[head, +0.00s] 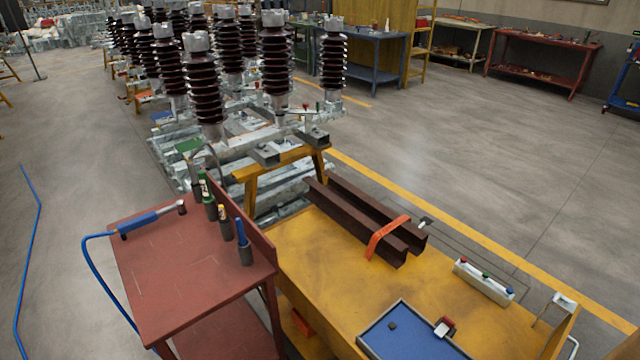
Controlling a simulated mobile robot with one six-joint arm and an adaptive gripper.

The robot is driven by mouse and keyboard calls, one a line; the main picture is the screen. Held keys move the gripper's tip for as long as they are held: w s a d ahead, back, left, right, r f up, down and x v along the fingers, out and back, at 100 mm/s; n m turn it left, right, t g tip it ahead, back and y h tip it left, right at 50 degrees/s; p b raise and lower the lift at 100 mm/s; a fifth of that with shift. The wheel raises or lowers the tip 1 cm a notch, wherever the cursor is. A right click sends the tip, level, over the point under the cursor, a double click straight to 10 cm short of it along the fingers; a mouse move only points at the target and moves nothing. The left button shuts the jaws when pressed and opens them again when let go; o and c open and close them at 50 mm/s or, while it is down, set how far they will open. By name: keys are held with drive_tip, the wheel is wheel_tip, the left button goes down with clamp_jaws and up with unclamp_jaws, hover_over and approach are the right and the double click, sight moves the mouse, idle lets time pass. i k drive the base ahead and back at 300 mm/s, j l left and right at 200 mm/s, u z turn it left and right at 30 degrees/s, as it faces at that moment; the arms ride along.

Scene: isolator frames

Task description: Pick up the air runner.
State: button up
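The air runner (150,218) lies on the left part of the red table (180,285), near its back edge. It has a blue grip and a grey metal head that points right. A blue hose (91,262) runs from its left end over the table's left edge and down. My gripper is not in the head view.
Several bottle-like tools or containers (244,245) stand along the red table's right edge. A yellow bench (330,290) beside it holds brown steel beams (370,217), a blue tray (400,340) and a button box (484,281). Ribbed insulators (202,90) stand behind. Floor at left is open.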

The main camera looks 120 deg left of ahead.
sight(128, 226)
drive_tip(key=u, duration=4.85)
drive_tip(key=i+j+u, duration=0.15)
drive_tip(key=i+j, duration=0.3)
drive_tip(key=i+j+u, duration=0.1)
drive_tip(key=i+j, duration=0.25)
drive_tip(key=i+j+u, duration=0.15)
drive_tip(key=i+j, duration=0.2)
drive_tip(key=i, duration=0.2)
drive_tip(key=i+j+u, duration=0.15)
drive_tip(key=i+j, duration=0.15)
drive_tip(key=i, duration=0.15)
drive_tip(key=i+z, duration=0.4)
drive_tip(key=i+j+z, duration=0.15)
drive_tip(key=i+z, duration=0.3)
drive_tip(key=i+j+z, duration=1.65)
drive_tip(key=j+z, duration=0.25)
drive_tip(key=l+z, duration=0.1)
drive_tip(key=z, duration=0.4)
drive_tip(key=i+l+z, duration=0.1)
drive_tip(key=z, duration=0.9)
drive_tip(key=i, duration=0.05)
